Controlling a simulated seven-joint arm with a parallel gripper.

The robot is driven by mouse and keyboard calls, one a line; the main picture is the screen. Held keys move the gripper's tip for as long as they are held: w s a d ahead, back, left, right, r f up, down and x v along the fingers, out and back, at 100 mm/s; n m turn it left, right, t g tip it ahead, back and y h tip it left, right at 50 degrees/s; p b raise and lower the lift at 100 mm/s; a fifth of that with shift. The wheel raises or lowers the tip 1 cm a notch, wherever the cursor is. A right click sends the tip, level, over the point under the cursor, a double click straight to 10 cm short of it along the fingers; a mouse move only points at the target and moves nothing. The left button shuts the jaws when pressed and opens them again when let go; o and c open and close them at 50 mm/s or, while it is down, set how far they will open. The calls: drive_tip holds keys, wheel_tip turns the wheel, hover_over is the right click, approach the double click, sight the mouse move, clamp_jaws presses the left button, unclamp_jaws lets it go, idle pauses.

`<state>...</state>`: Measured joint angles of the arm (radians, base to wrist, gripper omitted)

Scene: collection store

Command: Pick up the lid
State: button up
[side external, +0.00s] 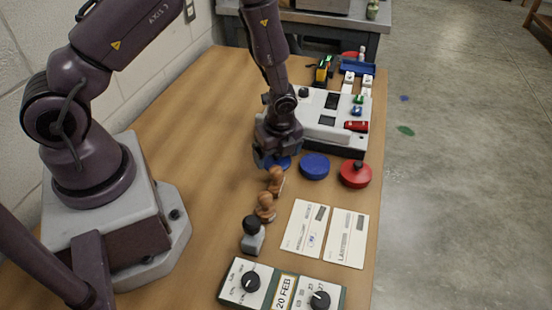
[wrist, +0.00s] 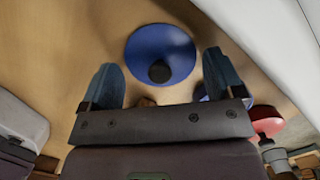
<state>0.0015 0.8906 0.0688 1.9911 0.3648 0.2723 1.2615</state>
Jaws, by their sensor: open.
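A round blue lid (wrist: 150,40) with a black knob lies on the table, ahead of and between my fingers in the wrist view. In the side external view this blue lid (side external: 283,163) is mostly hidden under my gripper (side external: 279,156). My gripper (wrist: 162,80) is open and empty, its fingers pointing down close above the lid. I cannot tell whether they touch it. A blue disc (side external: 314,166) with no visible knob lies just right of it.
A white device (side external: 330,135) stands behind the discs. Two wooden stamps (side external: 265,207) and a grey stamp (side external: 252,236) stand in front. Paper cards (side external: 306,228) and a dial panel (side external: 247,284) lie nearer. The table (side external: 190,130) is clear to the left.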

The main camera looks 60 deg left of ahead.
drive_tip(key=shift+f, duration=0.25)
drive_tip(key=c, duration=1)
